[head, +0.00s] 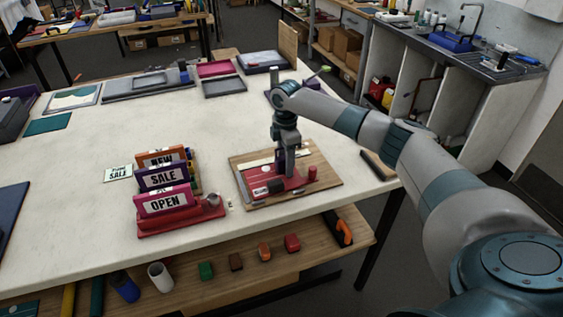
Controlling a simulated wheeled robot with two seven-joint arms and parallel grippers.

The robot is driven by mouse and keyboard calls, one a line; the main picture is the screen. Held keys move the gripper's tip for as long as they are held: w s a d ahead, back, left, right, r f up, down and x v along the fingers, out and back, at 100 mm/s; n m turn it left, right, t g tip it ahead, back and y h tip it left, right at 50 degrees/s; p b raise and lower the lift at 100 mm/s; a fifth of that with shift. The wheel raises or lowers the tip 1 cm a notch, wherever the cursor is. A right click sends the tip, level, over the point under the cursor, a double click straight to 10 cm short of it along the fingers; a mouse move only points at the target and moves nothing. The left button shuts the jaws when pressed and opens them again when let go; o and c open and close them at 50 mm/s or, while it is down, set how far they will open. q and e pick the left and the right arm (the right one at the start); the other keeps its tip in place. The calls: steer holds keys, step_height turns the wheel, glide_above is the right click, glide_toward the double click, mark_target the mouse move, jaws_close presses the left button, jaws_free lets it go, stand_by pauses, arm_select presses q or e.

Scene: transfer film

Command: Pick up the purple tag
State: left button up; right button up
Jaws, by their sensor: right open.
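The purple tag (163,177), marked SALE, stands tilted in a row between an orange tag (160,157) marked NEW behind it and a magenta tag (164,200) marked OPEN in front. The row rests on a red base (181,222) on the white table. My right gripper (286,170) points down over a wooden board (322,165) with a red piece on it, to the right of the tags. It is open and apart from the purple tag. Whether its fingertips touch anything on the board is too small to tell. My left gripper is not in view.
A small pale SALE card (118,172) lies left of the tags. Trays (214,69) and frames line the table's far side. A shelf (221,286) under the front edge holds several small blocks. The table (75,220) left of the tags is mostly clear.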

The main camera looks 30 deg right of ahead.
steer(key=shift+c, duration=0.6)
steer(key=c, duration=1)
steer(key=shift+r, duration=0.2)
steer(key=shift+r+b, duration=0.6)
steer(key=shift+r, duration=0.05)
steer(key=shift+s+d+r+b, duration=0.1)
steer(key=shift+d+r+b, duration=0.1)
steer(key=shift+r+b, duration=0.75)
steer(key=shift+s+d+r+b, duration=0.7)
steer(key=shift+s+d+r, duration=1.25)
steer(key=shift+d, duration=0.15)
steer(key=shift+s+d+r+b, duration=0.7)
steer(key=shift+s+d+r, duration=1.2)
steer(key=shift+d, duration=0.15)
steer(key=shift+f, duration=0.1)
